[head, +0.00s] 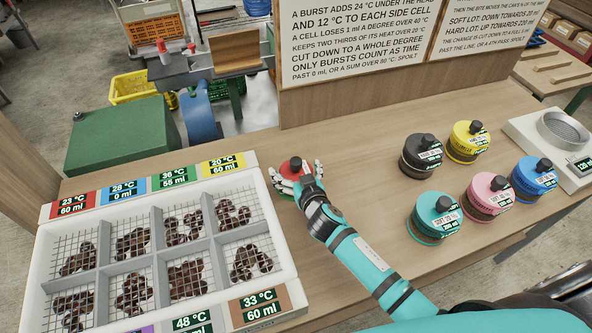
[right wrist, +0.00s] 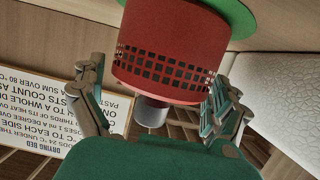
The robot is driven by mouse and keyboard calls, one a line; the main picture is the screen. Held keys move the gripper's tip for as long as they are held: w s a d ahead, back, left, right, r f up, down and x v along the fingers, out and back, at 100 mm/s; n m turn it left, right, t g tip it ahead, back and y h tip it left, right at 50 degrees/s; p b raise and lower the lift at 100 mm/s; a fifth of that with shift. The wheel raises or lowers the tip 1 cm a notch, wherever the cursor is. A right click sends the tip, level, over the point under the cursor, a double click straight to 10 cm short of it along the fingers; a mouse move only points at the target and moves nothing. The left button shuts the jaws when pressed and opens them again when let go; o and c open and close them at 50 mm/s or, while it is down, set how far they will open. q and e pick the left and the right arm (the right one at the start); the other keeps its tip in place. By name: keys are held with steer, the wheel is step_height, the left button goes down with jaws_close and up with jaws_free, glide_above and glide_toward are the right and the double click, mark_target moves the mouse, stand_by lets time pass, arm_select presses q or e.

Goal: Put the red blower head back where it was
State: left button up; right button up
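The red blower head (head: 295,164) is at the right side of the white chestnut crate, among the fingers of my right gripper (head: 297,178). In the right wrist view the red blower head (right wrist: 165,55) is a red cylinder with a band of dark square holes, a grey knob towards my palm and green at its far end. My left gripper is out of view.
The white crate (head: 292,235) has grey-walled cells of chestnuts under mesh and coloured temperature labels. Black (head: 421,152), yellow (head: 468,141), teal (head: 434,218), pink (head: 490,196) and blue (head: 533,178) blower heads stand at the right. A sign board (head: 350,45) stands behind. The middle table is clear.

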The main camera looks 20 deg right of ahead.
steer(key=shift+r, duration=0.2)
steer(key=v, duration=1)
steer(key=shift+s+b, duration=0.35)
steer(key=shift+s+d+r, duration=0.1)
steer(key=shift+s+r, duration=0.15)
steer(key=shift+s, duration=0.35)
steer(key=shift+f, duration=0.1)
